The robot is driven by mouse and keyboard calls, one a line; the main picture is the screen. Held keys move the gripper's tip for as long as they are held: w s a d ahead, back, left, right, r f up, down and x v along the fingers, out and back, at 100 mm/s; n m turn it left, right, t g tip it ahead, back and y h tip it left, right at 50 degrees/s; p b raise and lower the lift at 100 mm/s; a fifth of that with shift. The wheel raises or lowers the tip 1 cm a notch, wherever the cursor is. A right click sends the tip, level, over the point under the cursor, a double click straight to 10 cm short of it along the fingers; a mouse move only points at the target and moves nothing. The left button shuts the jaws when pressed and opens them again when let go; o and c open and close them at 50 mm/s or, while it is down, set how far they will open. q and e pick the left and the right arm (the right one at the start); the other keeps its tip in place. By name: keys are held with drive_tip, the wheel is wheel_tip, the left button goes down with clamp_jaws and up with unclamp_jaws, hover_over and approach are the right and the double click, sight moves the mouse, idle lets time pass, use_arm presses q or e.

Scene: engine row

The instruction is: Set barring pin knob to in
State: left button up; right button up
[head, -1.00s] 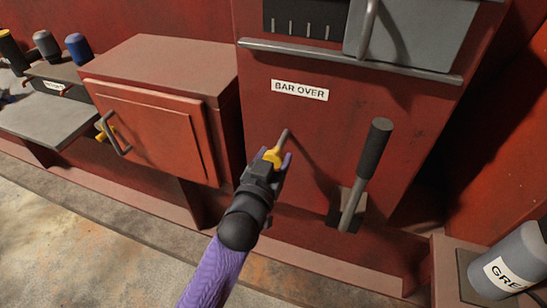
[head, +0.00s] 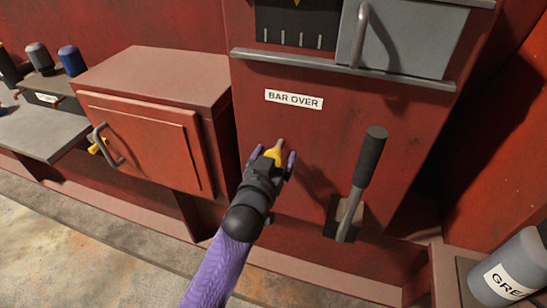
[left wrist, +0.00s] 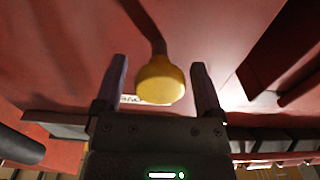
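The yellow barring pin knob (head: 273,153) sits on a short rod sticking out of the red panel, below the BAR OVER label (head: 294,99). My left gripper (head: 272,160) is at the knob and points at the panel, one finger on each side. In the left wrist view the knob (left wrist: 160,80) lies between the spread fingers, close to the palm, with a gap on both sides. Whether the palm touches the knob cannot be told. My right gripper is not in view.
A black-handled lever (head: 362,180) stands right of my gripper. A red box with a door (head: 140,140) is to the left. A metal rail (head: 340,69) crosses the panel above. A grey GRE-labelled can (head: 510,270) is at lower right.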

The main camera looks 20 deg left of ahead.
use_arm(q)
drive_tip(key=shift+o, duration=0.2)
drive_tip(key=s+p, duration=0.3)
drive_tip(key=s, duration=0.7)
drive_tip(key=shift+a, duration=0.2)
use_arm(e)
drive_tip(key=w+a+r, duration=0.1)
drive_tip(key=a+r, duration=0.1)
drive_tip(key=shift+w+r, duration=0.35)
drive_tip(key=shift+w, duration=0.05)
